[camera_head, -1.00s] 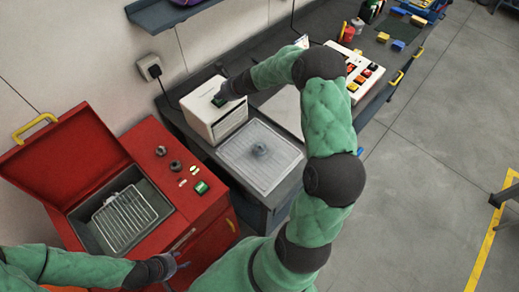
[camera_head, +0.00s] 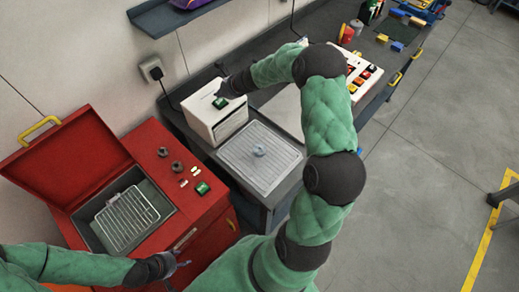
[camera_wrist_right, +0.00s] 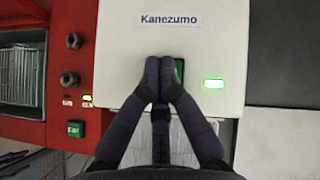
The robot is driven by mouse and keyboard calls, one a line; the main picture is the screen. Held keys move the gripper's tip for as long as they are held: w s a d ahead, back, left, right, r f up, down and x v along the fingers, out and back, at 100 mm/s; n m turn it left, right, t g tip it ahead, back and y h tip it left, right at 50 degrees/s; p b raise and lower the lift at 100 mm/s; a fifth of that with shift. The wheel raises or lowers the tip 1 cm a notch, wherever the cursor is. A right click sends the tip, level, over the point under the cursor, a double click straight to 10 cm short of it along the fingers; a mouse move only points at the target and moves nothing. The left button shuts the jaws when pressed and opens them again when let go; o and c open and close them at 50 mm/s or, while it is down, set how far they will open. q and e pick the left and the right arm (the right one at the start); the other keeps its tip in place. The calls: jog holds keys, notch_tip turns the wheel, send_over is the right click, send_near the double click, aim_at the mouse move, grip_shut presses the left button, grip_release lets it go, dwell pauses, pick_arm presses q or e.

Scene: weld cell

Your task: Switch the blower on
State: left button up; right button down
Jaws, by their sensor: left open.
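The blower appears to be the white box (camera_head: 214,118) marked "Kanezumo" on the bench. Its white top also shows in the right wrist view (camera_wrist_right: 120,60). A green switch (camera_head: 220,102) is on it, partly behind my fingers in the right wrist view (camera_wrist_right: 179,70). A green lamp (camera_wrist_right: 213,84) beside the switch is lit. My right gripper (camera_head: 225,93) is shut and empty, with its fingertips together (camera_wrist_right: 164,62) over or just beside the switch; I cannot tell whether they touch it. My left gripper (camera_head: 182,265) is open and empty in front of the red cabinet.
A grey grille (camera_head: 250,172) with a small round piece (camera_head: 259,150) lies in front of the white box. The red cabinet (camera_head: 205,218) on the left has an open lid, knobs and its own green switch (camera_head: 202,188). A white control panel (camera_head: 372,68) stands farther right.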

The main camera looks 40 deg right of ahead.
aim_at(221, 102)
notch_tip(221, 102, up, 5)
jog(key=p, duration=0.4)
jog(key=shift+r, duration=0.1)
